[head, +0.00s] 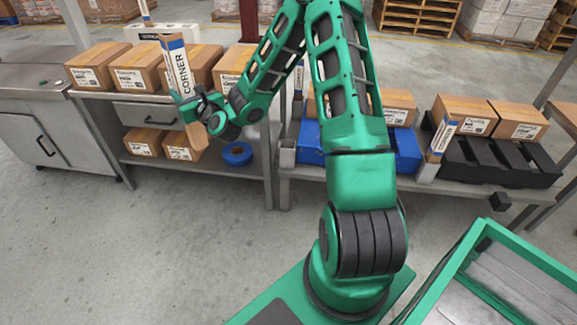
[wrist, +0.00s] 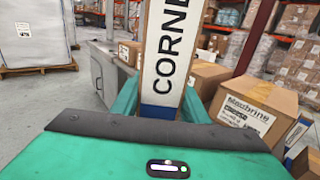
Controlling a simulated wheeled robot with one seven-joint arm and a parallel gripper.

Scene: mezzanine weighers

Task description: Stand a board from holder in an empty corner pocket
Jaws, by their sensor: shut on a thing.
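My gripper (head: 192,110) is shut on a white corner board (head: 179,68) with blue bands and the word CORNER. It holds the board nearly upright, leaning a little, in front of the left bench. In the wrist view the board (wrist: 168,45) rises between my fingers. A white holder (head: 172,31) stands behind the boxes, with another board (head: 146,12) upright at it. A grey pocket (head: 288,153) at the blue pallet's (head: 309,150) front left corner looks empty. Another board (head: 441,139) stands at the black pallet's front left, by a grey pocket (head: 427,171). My arm hides part of the blue pallet.
Cartons (head: 97,66) line the left bench, with more on its lower shelf. A blue ring (head: 237,153) lies on that shelf. The black pallet (head: 500,163) carries cartons at right. A green-rimmed bin (head: 450,270) is at front right. The floor at front left is clear.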

